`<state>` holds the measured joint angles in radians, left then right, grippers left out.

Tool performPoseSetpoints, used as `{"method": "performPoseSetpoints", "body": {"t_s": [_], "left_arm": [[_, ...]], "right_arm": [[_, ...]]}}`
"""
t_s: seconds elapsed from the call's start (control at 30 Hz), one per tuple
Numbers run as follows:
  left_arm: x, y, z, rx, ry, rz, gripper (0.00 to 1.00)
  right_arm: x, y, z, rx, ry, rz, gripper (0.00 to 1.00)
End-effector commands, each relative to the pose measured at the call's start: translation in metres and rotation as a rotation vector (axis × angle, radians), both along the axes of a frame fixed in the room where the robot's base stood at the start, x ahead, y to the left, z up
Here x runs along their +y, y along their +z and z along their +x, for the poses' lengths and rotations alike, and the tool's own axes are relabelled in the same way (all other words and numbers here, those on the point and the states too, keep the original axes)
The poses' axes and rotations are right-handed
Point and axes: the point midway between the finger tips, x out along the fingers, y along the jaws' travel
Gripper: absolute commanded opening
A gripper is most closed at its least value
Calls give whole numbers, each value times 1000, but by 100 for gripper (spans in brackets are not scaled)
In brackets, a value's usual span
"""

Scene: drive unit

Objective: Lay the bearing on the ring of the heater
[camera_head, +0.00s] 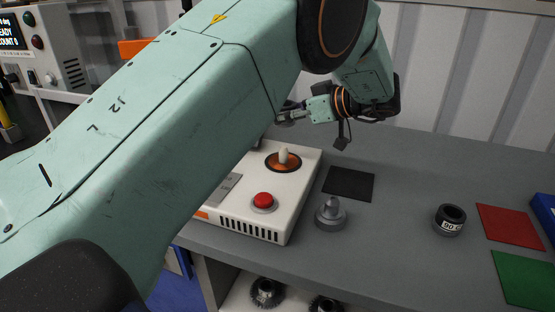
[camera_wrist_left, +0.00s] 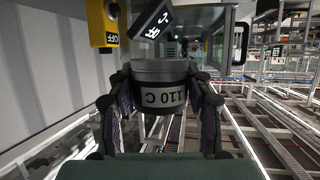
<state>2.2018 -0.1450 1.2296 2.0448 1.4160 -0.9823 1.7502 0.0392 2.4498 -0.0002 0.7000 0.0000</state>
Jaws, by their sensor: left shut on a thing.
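The heater (camera_head: 232,200) is a white box on the grey bench. Its dark-rimmed orange ring (camera_head: 270,166) surrounds a pale upright post, with a red button nearby. My left gripper (camera_head: 300,113) is beyond and above the heater, partly behind my arm. In the left wrist view, my left gripper (camera_wrist_left: 163,95) is shut on a dark cylindrical piece with a grey top and a "110 C" label, apparently the bearing (camera_wrist_left: 160,72). In the head view the held piece is mostly hidden. My right gripper is not in view.
A grey stepped knob-like part (camera_head: 331,213) and a dark labelled ring (camera_head: 450,220) stand on the bench. A black mat (camera_head: 348,184), a red mat (camera_head: 510,226) and a green mat (camera_head: 526,278) lie flat. The bench's back right is clear. A yellow "OFF" box (camera_wrist_left: 103,22) shows in the wrist view.

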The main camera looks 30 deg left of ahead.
Motion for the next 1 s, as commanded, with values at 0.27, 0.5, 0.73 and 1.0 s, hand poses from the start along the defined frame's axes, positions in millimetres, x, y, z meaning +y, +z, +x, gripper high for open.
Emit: {"method": "performPoseSetpoints", "body": {"t_s": [0.27, 0.5, 0.73, 1.0], "left_arm": [[-2, -23, -1, 3, -20, -1, 9], [-2, -63, -1, 0, -20, 0, 9], [0, -87, -1, 0, -20, -1, 9], [1, -101, -1, -3, -19, -1, 9]], "right_arm": [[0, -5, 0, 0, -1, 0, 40], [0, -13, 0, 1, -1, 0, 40], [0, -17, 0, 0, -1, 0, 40], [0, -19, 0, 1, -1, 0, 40]]}}
